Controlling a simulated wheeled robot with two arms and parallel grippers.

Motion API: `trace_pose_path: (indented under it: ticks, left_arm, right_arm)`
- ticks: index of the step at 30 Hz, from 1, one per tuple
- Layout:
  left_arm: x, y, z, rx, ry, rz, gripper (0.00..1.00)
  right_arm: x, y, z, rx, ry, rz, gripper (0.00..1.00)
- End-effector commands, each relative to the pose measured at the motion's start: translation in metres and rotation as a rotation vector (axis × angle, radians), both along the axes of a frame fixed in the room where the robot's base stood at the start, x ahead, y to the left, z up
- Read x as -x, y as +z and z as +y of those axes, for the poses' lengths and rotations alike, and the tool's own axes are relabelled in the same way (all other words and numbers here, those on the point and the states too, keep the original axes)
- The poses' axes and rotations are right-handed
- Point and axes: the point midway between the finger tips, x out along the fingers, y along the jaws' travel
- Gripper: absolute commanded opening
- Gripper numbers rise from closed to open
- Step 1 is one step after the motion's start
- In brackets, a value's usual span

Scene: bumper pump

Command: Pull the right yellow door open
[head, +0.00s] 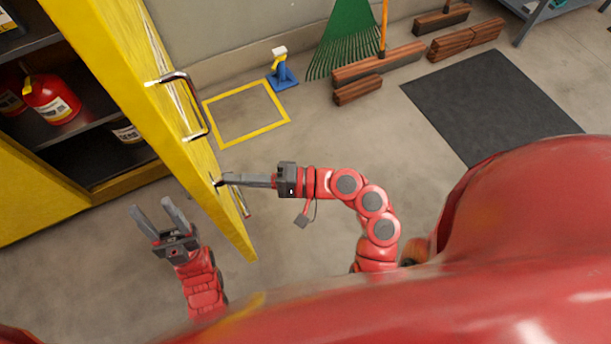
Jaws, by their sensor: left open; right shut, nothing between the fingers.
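The yellow door (120,70) stands swung out from the yellow cabinet (20,190), whose shelves show at left. A metal bar handle (190,105) is on the door's right face. My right gripper (218,182) is shut and empty, its fingertips at the door's right face below that handle; I cannot tell whether they touch. My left gripper (158,212) is open and empty on the door's other side, in front of the cabinet opening, fingers pointing up in the picture.
Red containers (52,98) sit on the cabinet shelves. A blue stand (282,72), a green rake (348,40) and brick-coloured blocks (380,65) are along the wall. A dark mat (490,100) lies at right. The floor between the door and the mat is mostly clear.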

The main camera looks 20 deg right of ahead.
Motion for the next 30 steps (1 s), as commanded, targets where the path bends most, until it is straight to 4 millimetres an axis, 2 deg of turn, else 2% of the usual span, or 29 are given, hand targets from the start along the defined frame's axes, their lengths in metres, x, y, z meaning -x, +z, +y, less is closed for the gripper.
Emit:
trace_pose_path:
  ticks: [11, 24, 30]
  left_arm:
    - [0.000, 0.005, 0.000, 0.000, 0.000, 0.000, 0.50]
    - [0.000, 0.018, 0.000, 0.000, 0.000, 0.000, 0.50]
    - [0.000, 0.020, 0.000, 0.000, 0.000, 0.000, 0.50]
  right_arm:
    - [0.018, 0.001, -0.051, -0.001, -0.009, -0.001, 0.00]
    - [0.050, 0.001, -0.130, 0.005, -0.002, 0.002, 0.00]
    - [0.059, 0.000, -0.152, 0.000, 0.001, 0.002, 0.00]
